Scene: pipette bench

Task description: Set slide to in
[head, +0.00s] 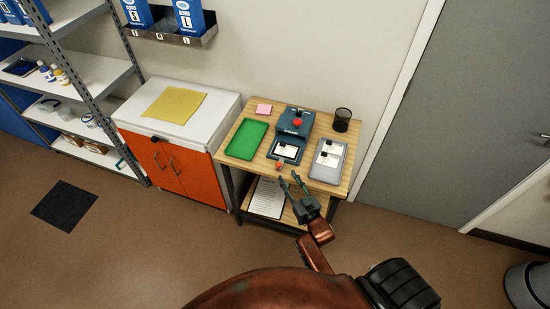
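A dark teal device (298,119) with a red knob on it stands at the back of a small wooden table. Its flat slide (287,150), bearing a white card, extends forward from its front toward the table's near edge. A small orange-red knob (279,165) shows at the slide's near end. My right gripper (289,177) is just in front of the table's near edge, close to that knob. Its two fingers are spread with nothing between them. Whether a finger touches the knob cannot be told. My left gripper is not in view.
A green tray (236,151) lies left of the slide, and a grey holder with white cards (340,163) lies right. A pink note (264,109) and a black mesh cup (342,119) sit at the back. An orange cabinet (192,176) stands left of the table.

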